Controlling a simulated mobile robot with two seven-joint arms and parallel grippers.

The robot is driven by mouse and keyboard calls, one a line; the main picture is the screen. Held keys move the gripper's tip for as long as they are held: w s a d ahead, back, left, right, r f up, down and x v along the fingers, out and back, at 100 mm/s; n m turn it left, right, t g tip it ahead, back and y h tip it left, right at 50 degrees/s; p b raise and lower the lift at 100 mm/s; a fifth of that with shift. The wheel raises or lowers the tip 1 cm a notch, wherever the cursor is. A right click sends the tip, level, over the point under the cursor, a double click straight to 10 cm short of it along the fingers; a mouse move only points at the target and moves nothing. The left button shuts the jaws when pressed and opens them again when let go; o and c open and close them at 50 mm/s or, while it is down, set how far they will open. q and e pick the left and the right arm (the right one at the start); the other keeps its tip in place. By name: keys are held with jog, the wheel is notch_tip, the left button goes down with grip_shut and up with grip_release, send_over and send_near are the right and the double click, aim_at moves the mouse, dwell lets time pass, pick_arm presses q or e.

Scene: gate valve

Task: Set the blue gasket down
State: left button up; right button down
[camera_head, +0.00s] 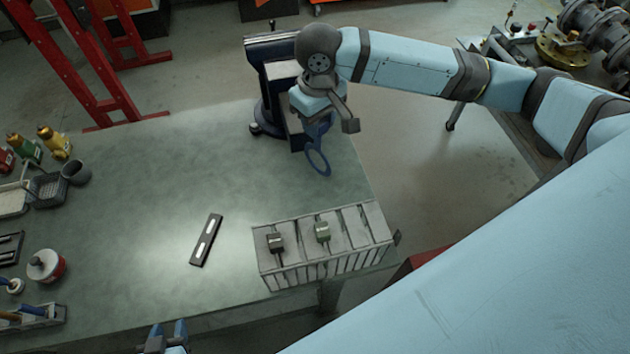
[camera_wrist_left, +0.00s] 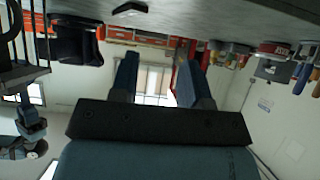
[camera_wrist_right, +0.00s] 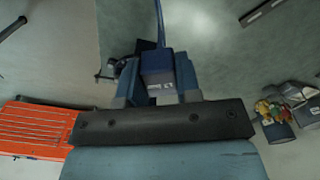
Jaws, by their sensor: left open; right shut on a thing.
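The blue gasket (camera_head: 325,172) is a thin ring that hangs tilted below my right gripper (camera_head: 317,126), above the far right part of the green table. My right gripper is shut on it. In the right wrist view, a dark blue block sits between the fingers (camera_wrist_right: 157,82), and a thin blue strip of the gasket (camera_wrist_right: 160,22) extends beyond it. I cannot tell how high the ring is above the table. My left gripper (camera_head: 168,332) is at the table's near edge. Its fingers are apart and empty in the left wrist view (camera_wrist_left: 156,80).
A vise (camera_head: 272,48) stands by my right gripper at the table's far edge. A slotted grey rack (camera_head: 350,262) with two small blocks is at the near right. A dark plate with two pale slots (camera_head: 206,240) lies mid-table. Bins and bottles (camera_head: 55,143) line the left; the table (camera_head: 150,170) between is clear.

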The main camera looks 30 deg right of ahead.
jog(key=n, duration=0.2)
jog(key=n+b, duration=0.1)
jog(key=n, duration=0.1)
jog(key=w+n+b, duration=0.1)
jog(key=n, duration=0.1)
jog(key=shift+r+n, duration=0.3)
jog(key=shift+r, duration=0.1)
jog(key=n+b, duration=0.1)
jog(key=n, duration=0.3)
jog(key=shift+w+r+b, duration=0.15)
jog(key=shift+r+b, duration=0.25)
jog(key=n+b, duration=0.1)
jog(key=n, duration=0.2)
jog(key=r+n+b, duration=0.1)
jog(key=n, duration=0.2)
jog(key=shift+w+d+r, duration=0.1)
jog(key=shift+r, duration=0.05)
jog(key=n, duration=0.2)
jog(key=r+n+b, duration=0.1)
jog(key=n, duration=0.1)
jog(key=shift+r+n, duration=0.1)
jog(key=shift+n, duration=0.3)
notch_tip(320, 180, down, 20)
jog(key=c, duration=0.8)
grip_release()
